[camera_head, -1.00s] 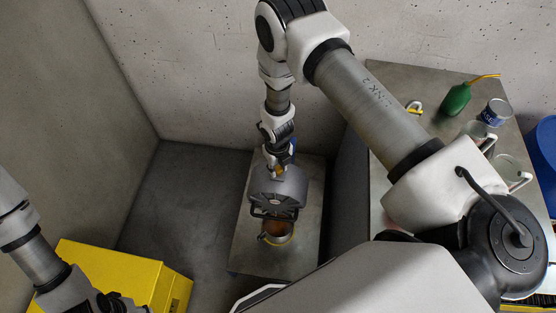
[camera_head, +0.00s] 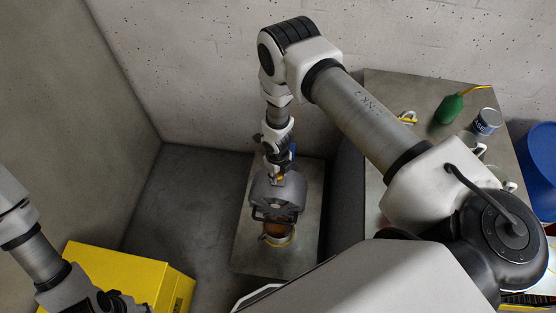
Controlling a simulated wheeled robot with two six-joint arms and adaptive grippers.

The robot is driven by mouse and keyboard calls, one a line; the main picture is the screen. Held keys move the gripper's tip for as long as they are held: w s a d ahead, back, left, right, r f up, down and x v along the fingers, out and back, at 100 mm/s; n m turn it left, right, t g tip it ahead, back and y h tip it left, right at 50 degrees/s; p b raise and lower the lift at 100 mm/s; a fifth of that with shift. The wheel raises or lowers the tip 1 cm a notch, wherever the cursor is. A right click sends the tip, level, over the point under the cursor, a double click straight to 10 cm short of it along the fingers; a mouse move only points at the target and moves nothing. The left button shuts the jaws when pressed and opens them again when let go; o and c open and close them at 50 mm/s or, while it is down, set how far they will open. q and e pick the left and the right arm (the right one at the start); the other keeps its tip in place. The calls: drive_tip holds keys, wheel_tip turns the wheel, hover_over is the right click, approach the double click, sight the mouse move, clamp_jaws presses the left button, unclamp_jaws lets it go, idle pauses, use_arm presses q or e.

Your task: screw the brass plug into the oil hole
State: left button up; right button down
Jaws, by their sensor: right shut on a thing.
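A grey, rounded machine housing (camera_head: 278,194) stands on a low metal stand (camera_head: 300,246) in the middle. A small cup with brown contents (camera_head: 276,233) sits at its front. My right arm reaches down from above, and my right gripper (camera_head: 279,173) is at the top of the housing. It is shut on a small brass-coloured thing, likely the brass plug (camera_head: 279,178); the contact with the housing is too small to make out. The oil hole is hidden under the gripper. My left arm comes in at the lower left, and its fingertips are not in view.
A yellow box (camera_head: 120,273) stands on the floor at the lower left. A workbench (camera_head: 405,92) at the right holds a green oil bottle (camera_head: 449,108), a blue can (camera_head: 487,121) and mugs. A blue barrel (camera_head: 541,165) is at the right edge. Floor left of the stand is clear.

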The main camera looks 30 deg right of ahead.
drive_tip(key=shift+f+b, duration=0.35)
drive_tip(key=shift+f, duration=0.05)
drive_tip(key=m+b, duration=0.1)
drive_tip(key=m, duration=0.2)
drive_tip(key=shift+f+m, duration=0.15)
drive_tip(key=shift+m, duration=0.15)
drive_tip(key=m+b, duration=0.1)
drive_tip(key=m, duration=0.4)
drive_tip(key=shift+m, duration=0.4)
drive_tip(key=m+b, duration=0.1)
drive_tip(key=m, duration=0.6)
drive_tip(key=shift+m, duration=1)
